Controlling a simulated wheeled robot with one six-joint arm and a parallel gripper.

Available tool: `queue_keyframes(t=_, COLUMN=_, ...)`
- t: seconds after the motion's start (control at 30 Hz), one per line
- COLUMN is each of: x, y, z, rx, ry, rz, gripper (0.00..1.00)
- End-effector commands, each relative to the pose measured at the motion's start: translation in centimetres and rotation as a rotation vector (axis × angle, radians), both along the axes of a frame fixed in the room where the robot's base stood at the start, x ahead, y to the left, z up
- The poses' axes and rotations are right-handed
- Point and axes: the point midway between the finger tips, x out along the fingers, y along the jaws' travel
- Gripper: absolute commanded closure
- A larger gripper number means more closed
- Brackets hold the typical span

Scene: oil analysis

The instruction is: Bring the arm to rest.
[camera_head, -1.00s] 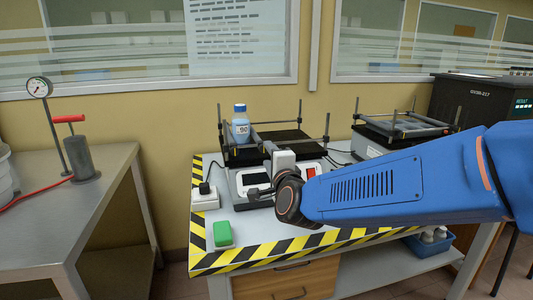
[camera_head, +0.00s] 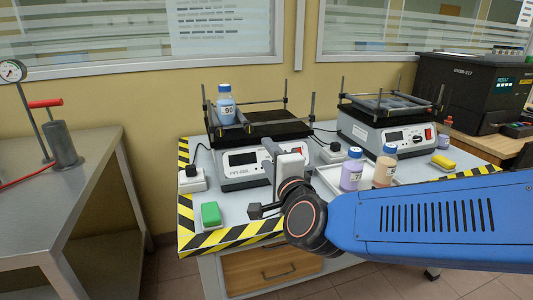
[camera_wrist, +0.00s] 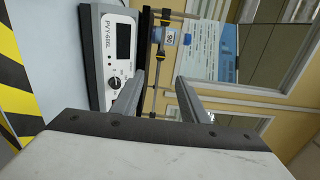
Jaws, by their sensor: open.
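My gripper (camera_wrist: 160,100) is open and empty; both fingers show apart in the wrist view, with nothing between them. In the head view my blue arm reaches in from the right, and the gripper (camera_head: 264,180) is in front of the left shaker (camera_head: 243,172), partly covering it. A bottle with a blue cap, labelled 90 (camera_head: 226,106), stands upright on the left shaker's platform. It also shows sideways in the wrist view (camera_wrist: 170,37). I cannot tell the exact gap between the gripper and the shaker.
A second shaker (camera_head: 390,135) stands to the right. A green block (camera_head: 211,214) lies near the striped table edge (camera_head: 225,240). A metal table (camera_head: 60,200) is at left.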

Motion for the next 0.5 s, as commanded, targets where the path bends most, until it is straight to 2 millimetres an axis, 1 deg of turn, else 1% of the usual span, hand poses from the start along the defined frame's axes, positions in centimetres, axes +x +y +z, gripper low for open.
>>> queue_keyframes(t=0.37, x=-0.04, y=-0.12, z=-0.02, rx=-0.008, ry=0.002, rz=0.003, gripper=0.6)
queue_keyframes(t=0.5, x=-0.02, y=-0.83, z=-0.32, rx=-0.084, ry=0.013, rz=0.037, gripper=0.6)
